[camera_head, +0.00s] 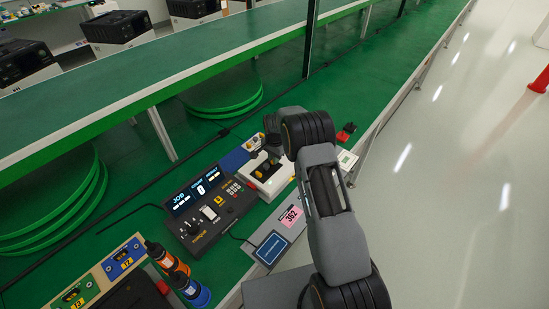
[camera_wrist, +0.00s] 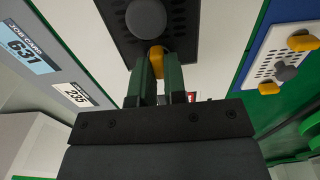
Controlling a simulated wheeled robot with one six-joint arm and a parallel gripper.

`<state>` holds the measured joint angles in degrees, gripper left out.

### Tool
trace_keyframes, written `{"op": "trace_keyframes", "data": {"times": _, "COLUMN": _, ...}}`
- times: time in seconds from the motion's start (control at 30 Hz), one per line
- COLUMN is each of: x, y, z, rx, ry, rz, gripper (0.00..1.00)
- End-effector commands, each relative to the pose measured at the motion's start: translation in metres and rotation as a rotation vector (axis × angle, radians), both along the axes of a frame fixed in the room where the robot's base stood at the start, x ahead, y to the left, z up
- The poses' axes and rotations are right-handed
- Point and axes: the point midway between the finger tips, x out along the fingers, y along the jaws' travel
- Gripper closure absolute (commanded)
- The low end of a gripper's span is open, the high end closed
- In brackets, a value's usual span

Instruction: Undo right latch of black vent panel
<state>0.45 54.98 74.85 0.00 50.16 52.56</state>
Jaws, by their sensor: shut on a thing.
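In the wrist view the black vent panel (camera_wrist: 183,24) is at the top centre, with dark slots and a round grey knob (camera_wrist: 146,18). A yellow latch (camera_wrist: 156,58) sits at its near edge. My gripper (camera_wrist: 159,72) has its two green fingers on either side of this latch, shut on it. The fingers hide part of the latch, and the panel's other end is out of view. In the head view, a white unit (camera_head: 281,184) with dark and yellow parts stands beside my arm; my gripper is mostly hidden there.
In the wrist view a white vented panel (camera_wrist: 262,68) with yellow latches is at the right, and labels (camera_wrist: 28,47) are at the left. In the head view a black control box (camera_head: 213,211) and bottles (camera_head: 190,287) stand nearby on the green bench.

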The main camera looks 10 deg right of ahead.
Motion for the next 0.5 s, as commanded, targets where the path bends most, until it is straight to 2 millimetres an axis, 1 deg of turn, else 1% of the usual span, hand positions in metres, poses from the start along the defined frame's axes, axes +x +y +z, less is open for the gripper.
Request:
{"op": "trace_keyframes", "data": {"times": 0.27, "x": 0.0001, "y": 0.0001, "z": -0.0003, "rx": 0.000, "ry": 0.000, "rz": 0.010, "gripper": 1.00}}
{"op": "trace_keyframes", "data": {"times": 0.5, "x": 0.0004, "y": 0.0004, "z": -0.0025, "rx": 0.000, "ry": 0.000, "rz": 0.107, "gripper": 1.00}}
